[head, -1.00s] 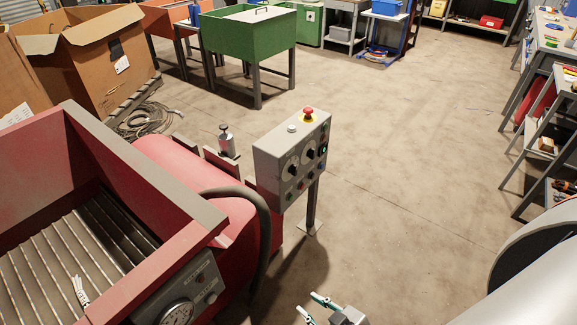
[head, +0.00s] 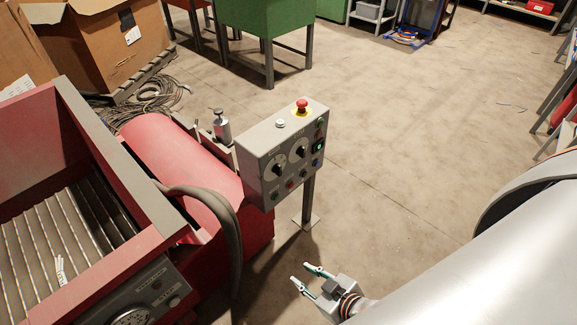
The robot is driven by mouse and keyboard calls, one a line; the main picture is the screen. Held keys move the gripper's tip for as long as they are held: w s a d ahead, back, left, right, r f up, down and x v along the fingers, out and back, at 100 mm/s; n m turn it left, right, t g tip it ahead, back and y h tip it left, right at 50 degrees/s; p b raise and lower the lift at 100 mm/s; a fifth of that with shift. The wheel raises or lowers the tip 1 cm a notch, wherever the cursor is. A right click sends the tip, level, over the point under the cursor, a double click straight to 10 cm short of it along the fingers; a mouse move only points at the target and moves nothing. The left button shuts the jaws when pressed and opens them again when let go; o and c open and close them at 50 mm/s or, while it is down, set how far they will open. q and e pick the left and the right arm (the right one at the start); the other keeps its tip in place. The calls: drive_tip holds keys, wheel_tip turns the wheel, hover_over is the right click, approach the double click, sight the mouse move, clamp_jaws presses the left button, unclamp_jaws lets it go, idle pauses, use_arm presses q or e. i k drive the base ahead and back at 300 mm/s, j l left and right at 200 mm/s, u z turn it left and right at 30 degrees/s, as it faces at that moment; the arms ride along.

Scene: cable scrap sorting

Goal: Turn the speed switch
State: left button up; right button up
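The grey control box (head: 256,162) stands on a post in the middle of the head view. Its front face has two black rotary switches, a left one (head: 278,169) and a right one (head: 301,152); their labels are too small to read, so I cannot tell which is the speed switch. Small coloured buttons and a lit green indicator sit beside and below them. A red emergency button (head: 302,105) is on top. My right gripper (head: 312,276) is open and empty, below and in front of the box, apart from it. My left gripper is out of view.
The red machine with a slatted hopper (head: 98,121) fills the left, with a thick dark hose (head: 222,218) beside the box. A metal cylinder (head: 221,128) stands behind the box. Cardboard boxes (head: 90,50) and a green bin (head: 260,32) are farther back.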

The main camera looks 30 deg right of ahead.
sight(276, 168)
drive_tip(key=i+l, duration=0.1)
drive_tip(key=l, duration=0.7)
drive_tip(key=i+l+u, duration=0.1)
drive_tip(key=l, duration=0.75)
drive_tip(key=i+l, duration=0.1)
drive_tip(key=l, duration=0.7)
